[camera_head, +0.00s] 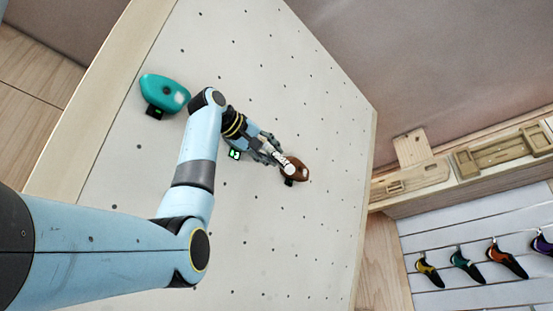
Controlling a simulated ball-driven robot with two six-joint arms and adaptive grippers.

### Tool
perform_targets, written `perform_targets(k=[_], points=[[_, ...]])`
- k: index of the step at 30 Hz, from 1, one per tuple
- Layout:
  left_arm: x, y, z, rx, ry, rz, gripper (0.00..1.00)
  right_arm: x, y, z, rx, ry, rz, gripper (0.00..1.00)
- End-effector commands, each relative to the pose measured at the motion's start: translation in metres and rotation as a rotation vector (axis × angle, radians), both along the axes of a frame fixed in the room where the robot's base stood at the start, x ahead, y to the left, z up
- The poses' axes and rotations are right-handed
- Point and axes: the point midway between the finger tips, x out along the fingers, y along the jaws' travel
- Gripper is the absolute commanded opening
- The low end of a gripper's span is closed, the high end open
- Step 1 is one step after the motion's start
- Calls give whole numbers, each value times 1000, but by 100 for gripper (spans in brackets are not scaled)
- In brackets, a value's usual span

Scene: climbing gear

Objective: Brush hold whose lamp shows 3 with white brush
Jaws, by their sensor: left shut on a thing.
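My left gripper (274,152) is in front of the pale climbing board (270,70), shut on the white brush (284,163). The brush head is at the brown hold (301,172) and seems to touch it. A dark lamp box (289,182) sits under the brown hold; its digit cannot be read. A lamp with a lit green digit (235,155) shows beside my gripper; the digit is too small to read surely, and any hold above it is hidden by my arm. My right gripper is out of view.
The board is dotted with small bolt holes and is mostly bare below and right of my gripper. A wooden ledge with training boards (492,155) runs along the right. Several coloured climbing shoes (507,260) hang on a white slatted panel at lower right.

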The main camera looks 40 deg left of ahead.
Motion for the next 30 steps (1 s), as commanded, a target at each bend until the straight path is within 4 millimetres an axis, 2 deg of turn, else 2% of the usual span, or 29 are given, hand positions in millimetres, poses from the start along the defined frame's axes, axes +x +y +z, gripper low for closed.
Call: perform_targets(k=[30], points=[[1,12,4,1,0,0,0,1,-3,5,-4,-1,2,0]])
